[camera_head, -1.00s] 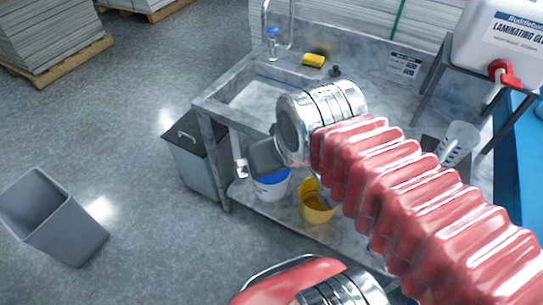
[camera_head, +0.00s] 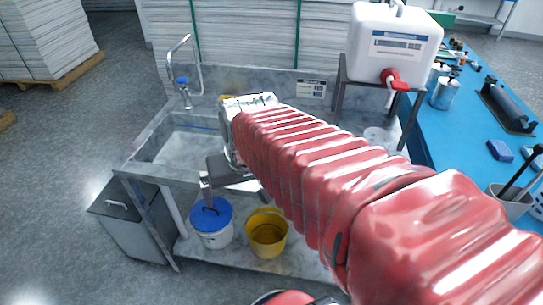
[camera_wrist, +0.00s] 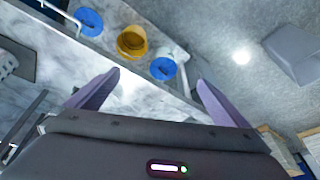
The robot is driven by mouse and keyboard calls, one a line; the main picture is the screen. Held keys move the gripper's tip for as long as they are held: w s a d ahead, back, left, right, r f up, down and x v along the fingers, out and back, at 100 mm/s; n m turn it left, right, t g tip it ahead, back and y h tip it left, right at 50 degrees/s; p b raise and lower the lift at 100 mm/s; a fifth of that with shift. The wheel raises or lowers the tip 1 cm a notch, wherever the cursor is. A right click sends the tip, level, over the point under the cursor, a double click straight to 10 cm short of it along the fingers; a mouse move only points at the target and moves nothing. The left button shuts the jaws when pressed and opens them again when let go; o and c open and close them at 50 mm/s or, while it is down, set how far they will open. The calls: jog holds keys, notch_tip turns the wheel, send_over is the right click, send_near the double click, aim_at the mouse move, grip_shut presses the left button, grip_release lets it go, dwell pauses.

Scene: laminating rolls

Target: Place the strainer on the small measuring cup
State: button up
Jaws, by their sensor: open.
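My gripper (camera_head: 207,186) hangs in front of the sink's front edge in the head view, above the buckets on the lower shelf. In the wrist view its two fingers (camera_wrist: 157,88) are spread wide with nothing between them. I cannot make out the strainer in either view; my arm hides part of the counter.
A blue-lidded bucket (camera_head: 212,222) and a yellow bucket (camera_head: 266,233) stand on the shelf below the sink (camera_head: 180,147). A glue container (camera_head: 391,45) sits on a metal stand. The blue table (camera_head: 465,130) on the right carries tools. A grey bin (camera_wrist: 296,52) stands on the floor.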

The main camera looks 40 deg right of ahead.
jog(key=w+d+m, duration=0.5)
jog(key=d+m, duration=0.7)
jog(key=m, duration=0.4)
jog(key=w+d+m+t, duration=0.1)
jog(key=w+d+m, duration=0.4)
jog(key=d+m, duration=0.7)
jog(key=f+m, duration=0.1)
jog(key=m, duration=0.4)
jog(key=shift+d, duration=0.35)
jog(key=shift+x, duration=4.3)
jog(key=shift+a, duration=0.1)
jog(key=shift+x, duration=2.55)
jog(key=shift+s+a, duration=0.1)
